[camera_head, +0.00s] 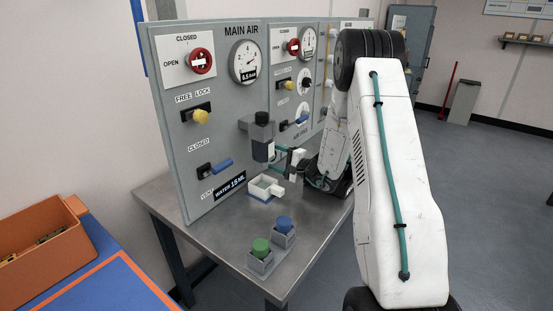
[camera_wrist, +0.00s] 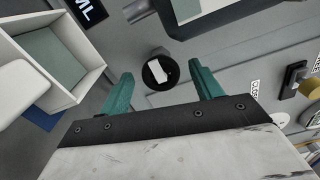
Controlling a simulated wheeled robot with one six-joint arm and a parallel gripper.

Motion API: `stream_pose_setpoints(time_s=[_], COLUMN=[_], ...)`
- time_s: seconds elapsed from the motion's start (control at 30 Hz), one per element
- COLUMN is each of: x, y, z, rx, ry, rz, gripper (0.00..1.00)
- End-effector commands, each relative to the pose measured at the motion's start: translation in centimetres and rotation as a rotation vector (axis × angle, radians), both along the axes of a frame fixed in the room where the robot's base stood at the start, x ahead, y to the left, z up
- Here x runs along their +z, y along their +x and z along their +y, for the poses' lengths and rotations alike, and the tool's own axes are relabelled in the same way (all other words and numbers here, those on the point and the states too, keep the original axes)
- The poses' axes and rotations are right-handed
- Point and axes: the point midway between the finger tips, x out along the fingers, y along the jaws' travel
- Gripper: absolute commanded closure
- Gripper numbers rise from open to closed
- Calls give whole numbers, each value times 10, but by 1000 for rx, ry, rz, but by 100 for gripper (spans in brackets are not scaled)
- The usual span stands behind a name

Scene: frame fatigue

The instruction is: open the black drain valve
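The black drain valve (camera_wrist: 157,72) shows in the wrist view as a round black knob with a white mark on its face. My gripper (camera_wrist: 161,76) is open, with its two teal fingers on either side of the knob in the picture. The knob appears beyond the fingertips, and I see no contact. In the head view my gripper (camera_head: 279,157) is beside the grey filter unit (camera_head: 262,150) on the panel. I cannot pick out the drain valve clearly there.
A white open cup (camera_head: 261,188) stands below the filter unit; it also fills the left of the wrist view (camera_wrist: 88,48). Green (camera_head: 261,248) and blue (camera_head: 284,225) buttons stand at the table's front. The panel (camera_head: 228,120) carries several knobs, levers and gauges close by.

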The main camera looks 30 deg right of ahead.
Motion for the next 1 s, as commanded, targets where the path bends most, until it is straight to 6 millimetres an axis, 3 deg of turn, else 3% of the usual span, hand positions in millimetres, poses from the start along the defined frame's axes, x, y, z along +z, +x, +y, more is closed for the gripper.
stream_pose_setpoints(time_s=[0.27,0.7,1.0], x=[0,0,0], y=[-7,-69,-74], z=[-3,-26,-27], rx=[-1,-2,0], ry=[0,1,0], rz=[0,1,0], gripper=[35,35,35])
